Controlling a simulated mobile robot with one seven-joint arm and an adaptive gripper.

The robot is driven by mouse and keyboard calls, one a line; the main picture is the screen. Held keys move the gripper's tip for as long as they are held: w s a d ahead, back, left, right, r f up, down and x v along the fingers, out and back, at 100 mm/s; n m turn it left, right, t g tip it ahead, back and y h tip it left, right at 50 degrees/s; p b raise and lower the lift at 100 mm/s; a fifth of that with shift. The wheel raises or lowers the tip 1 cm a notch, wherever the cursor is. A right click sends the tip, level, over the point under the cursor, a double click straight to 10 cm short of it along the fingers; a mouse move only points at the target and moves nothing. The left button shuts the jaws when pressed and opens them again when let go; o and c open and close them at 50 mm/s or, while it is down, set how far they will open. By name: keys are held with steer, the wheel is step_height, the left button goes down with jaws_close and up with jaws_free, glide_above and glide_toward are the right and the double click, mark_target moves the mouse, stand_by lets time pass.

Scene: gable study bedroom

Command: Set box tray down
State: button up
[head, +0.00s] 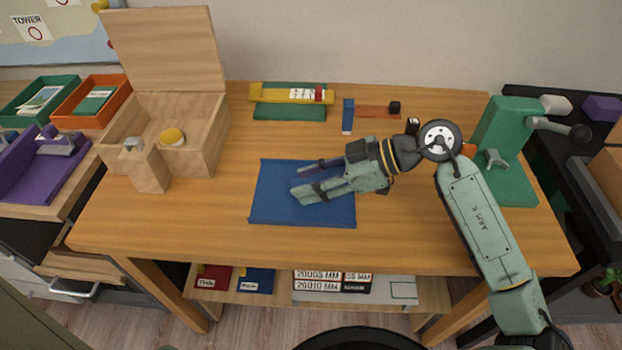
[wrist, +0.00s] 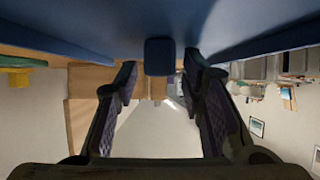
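A flat blue rectangular piece (head: 275,205) lies on the wooden table at the middle; I cannot tell if it is the box tray or a mat. In the wrist view a blue surface (wrist: 160,15) fills the top, with a small blue block (wrist: 160,57) between my fingers. My gripper (head: 300,180) is low over the blue piece, fingers pointing left. In the wrist view its fingers (wrist: 160,85) are apart, with gaps on both sides of the block.
A wooden block (head: 147,168) stands at the box's front. Green and yellow pieces (head: 290,110) and a blue and orange piece (head: 375,111) lie at the back. A green stand (head: 500,130) is at the right. The table's front strip is clear.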

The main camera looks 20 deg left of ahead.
steer(key=shift+r, duration=0.15)
steer(key=shift+d+r, duration=0.1)
steer(key=shift+d, duration=0.05)
steer(key=b+v, duration=0.2)
steer(key=v, duration=0.9)
steer(key=shift+w+d+r, duration=0.15)
steer(key=shift+d+r, duration=0.05)
steer(key=shift+d, duration=0.1)
